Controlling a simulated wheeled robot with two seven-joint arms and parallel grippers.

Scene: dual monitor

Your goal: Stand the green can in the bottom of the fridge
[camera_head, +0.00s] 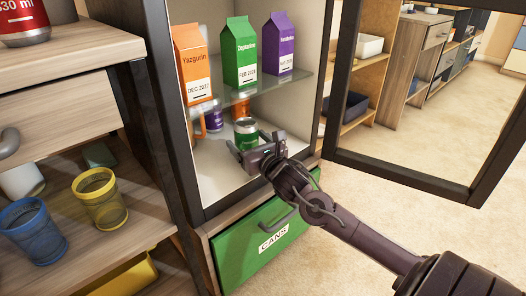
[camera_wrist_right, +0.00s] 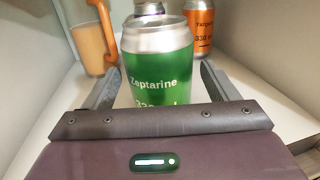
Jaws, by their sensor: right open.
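The green can (camera_head: 245,134), labelled Zeptarine, stands upright on the fridge floor (camera_head: 214,170), below the glass shelf. It also shows in the right wrist view (camera_wrist_right: 158,72), between my fingers. My right gripper (camera_head: 254,146) is open at the front of the can, one finger on each side. In the wrist view a gap shows beside the can on both sides, and the can's base is hidden by the gripper body. The open fridge door (camera_head: 408,177) stands out to the right. My left gripper is not in view.
Behind the can stand an orange mug (camera_wrist_right: 92,40), an orange can (camera_wrist_right: 198,28) and a purple can (camera_head: 212,118). Orange (camera_head: 194,65), green (camera_head: 239,52) and purple (camera_head: 278,45) cartons stand on the glass shelf above. A green drawer (camera_head: 240,245) marked CANS lies below.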

